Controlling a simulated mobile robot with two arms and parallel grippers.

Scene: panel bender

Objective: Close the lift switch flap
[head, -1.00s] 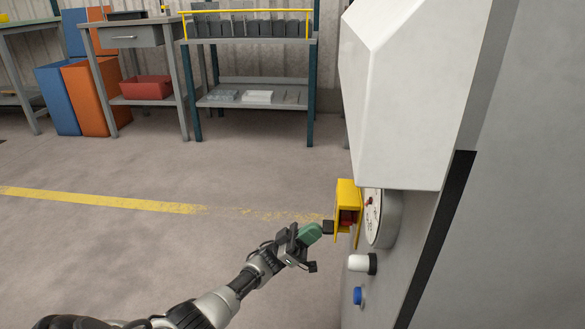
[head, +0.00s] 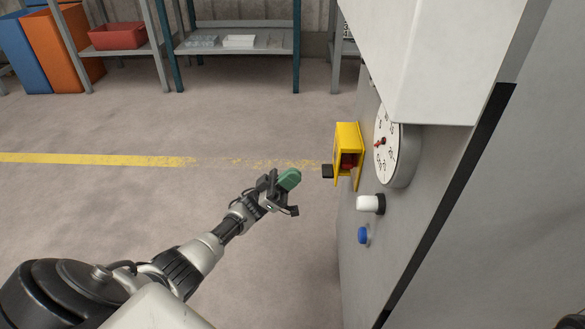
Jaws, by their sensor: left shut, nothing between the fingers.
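The lift switch flap (head: 345,141) is a yellow cover on the side of the grey machine, with a red part (head: 348,161) showing inside its open side. A small black block (head: 327,171) sticks out at its lower left. My left gripper (head: 290,180) has green fingertips and is shut and empty. It is to the left of the flap and a little lower in the picture, with a clear gap between them. My right gripper is not in view.
Right of the flap, the machine carries a white dial (head: 388,142) with a red pointer. Below are a white knob (head: 368,204) and a blue button (head: 363,236). A white housing (head: 425,65) overhangs above. The floor at left is free; shelves (head: 230,42) stand behind.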

